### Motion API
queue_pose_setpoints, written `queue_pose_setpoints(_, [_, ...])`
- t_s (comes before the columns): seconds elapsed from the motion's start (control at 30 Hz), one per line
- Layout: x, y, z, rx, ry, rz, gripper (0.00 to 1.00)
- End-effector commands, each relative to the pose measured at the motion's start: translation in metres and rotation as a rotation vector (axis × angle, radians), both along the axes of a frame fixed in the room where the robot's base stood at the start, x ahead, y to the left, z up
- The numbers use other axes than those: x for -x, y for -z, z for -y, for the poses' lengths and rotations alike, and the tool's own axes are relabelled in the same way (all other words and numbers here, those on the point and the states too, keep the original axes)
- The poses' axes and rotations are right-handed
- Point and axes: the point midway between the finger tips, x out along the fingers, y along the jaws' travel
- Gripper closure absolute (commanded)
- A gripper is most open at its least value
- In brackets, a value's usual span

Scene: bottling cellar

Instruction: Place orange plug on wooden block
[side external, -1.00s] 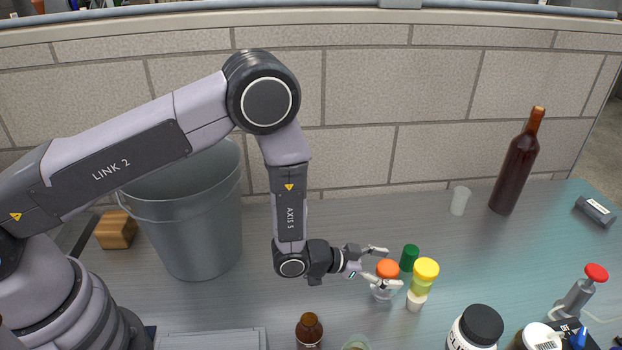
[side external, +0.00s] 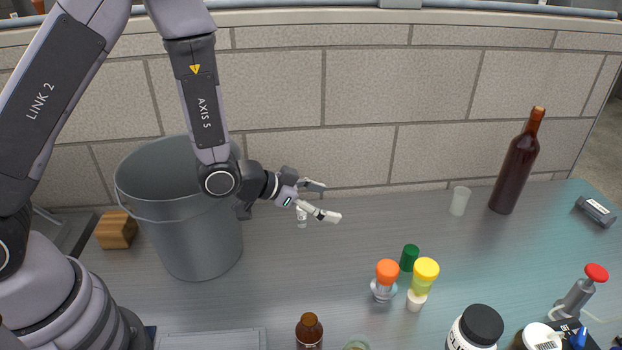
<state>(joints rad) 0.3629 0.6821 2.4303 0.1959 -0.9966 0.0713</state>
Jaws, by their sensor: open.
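The orange plug (side external: 387,268) sits upright on top of a small clear glass piece on the metal bench, right of centre. The wooden block (side external: 117,230) lies at the far left, beside the grey bucket and partly hidden by it. My gripper (side external: 331,201) is open and empty. It is raised above the bench, up and left of the orange plug and apart from it, with its fingers pointing right.
A green cap (side external: 409,257) and a yellow-topped vial (side external: 424,280) stand close right of the plug. The large grey bucket (side external: 193,230) stands between the plug and the wooden block. A brown bottle (side external: 309,331) is at the front. A tall dark bottle (side external: 515,170) stands back right.

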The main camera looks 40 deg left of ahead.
Motion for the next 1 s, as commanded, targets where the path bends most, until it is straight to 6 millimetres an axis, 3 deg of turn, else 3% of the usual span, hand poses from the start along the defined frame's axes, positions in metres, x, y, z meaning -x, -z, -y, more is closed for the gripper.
queue_pose_setpoints(0.03, [-0.005,-0.028,-0.016,-0.021,-0.045,-0.007,0.29])
queue_pose_setpoints(0.17, [0.003,-0.082,-0.060,-0.079,-0.159,-0.079,0.29])
queue_pose_setpoints(0.27, [0.025,-0.121,-0.095,-0.109,-0.253,-0.146,0.29])
queue_pose_setpoints(0.37, [0.060,-0.155,-0.128,-0.125,-0.344,-0.219,0.29])
queue_pose_setpoints(0.5, [0.125,-0.191,-0.163,-0.124,-0.461,-0.329,0.29])
queue_pose_setpoints(0.6, [0.174,-0.206,-0.179,-0.115,-0.523,-0.402,0.29])
queue_pose_setpoints(0.73, [0.225,-0.213,-0.187,-0.102,-0.573,-0.479,0.29])
queue_pose_setpoints(0.83, [0.248,-0.214,-0.189,-0.096,-0.593,-0.515,0.31])
queue_pose_setpoints(0.9, [0.256,-0.214,-0.190,-0.093,-0.598,-0.529,0.40])
queue_pose_setpoints(1.0, [0.259,-0.214,-0.190,-0.093,-0.601,-0.537,0.40])
